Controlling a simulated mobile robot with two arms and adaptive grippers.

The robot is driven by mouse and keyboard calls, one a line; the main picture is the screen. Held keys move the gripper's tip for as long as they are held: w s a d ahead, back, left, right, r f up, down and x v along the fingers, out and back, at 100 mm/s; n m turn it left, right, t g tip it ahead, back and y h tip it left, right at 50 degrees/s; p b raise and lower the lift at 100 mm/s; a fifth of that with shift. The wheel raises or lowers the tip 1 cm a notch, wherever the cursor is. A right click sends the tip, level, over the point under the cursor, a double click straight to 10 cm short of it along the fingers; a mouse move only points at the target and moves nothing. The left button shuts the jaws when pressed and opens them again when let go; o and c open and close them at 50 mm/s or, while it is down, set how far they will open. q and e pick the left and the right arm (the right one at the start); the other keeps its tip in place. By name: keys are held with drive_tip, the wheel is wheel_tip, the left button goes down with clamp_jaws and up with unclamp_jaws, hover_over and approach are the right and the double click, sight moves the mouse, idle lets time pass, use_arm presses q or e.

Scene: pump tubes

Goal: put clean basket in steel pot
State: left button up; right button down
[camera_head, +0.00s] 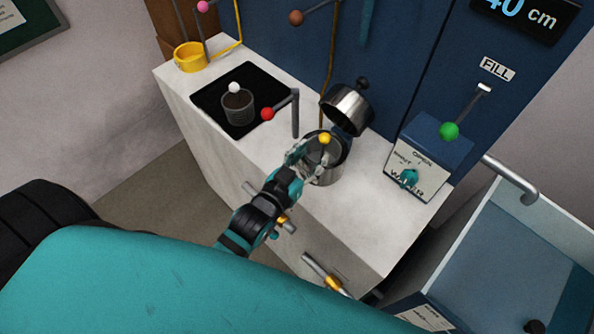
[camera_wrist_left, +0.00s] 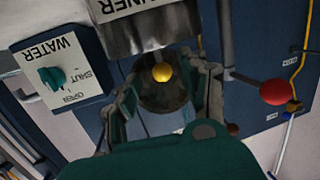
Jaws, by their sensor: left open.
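The steel pot (camera_head: 327,173) stands on the white counter with its lid (camera_head: 347,107) tipped up behind it. A yellow ball knob (camera_head: 324,139) shows at the pot's mouth; in the left wrist view the knob (camera_wrist_left: 161,72) sits above a dark round basket shape (camera_wrist_left: 165,97). How deep that basket sits is hard to tell. My left gripper (camera_head: 303,155) is open at the pot's near left side; in the wrist view its fingers (camera_wrist_left: 163,100) are on both sides of the dark shape. Another basket (camera_head: 237,107), with a white knob, stands on a black mat. My right gripper is out of view.
A bent post with a red ball (camera_head: 267,114) rises left of the pot. A blue WATER box (camera_head: 420,170) with a teal knob is at the right. A yellow ring holder (camera_head: 190,57) is at the far left. The front counter strip is clear.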

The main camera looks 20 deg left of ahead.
use_arm(q)
drive_tip(key=v, duration=0.7)
drive_tip(key=shift+b, duration=0.45)
idle(0.5)
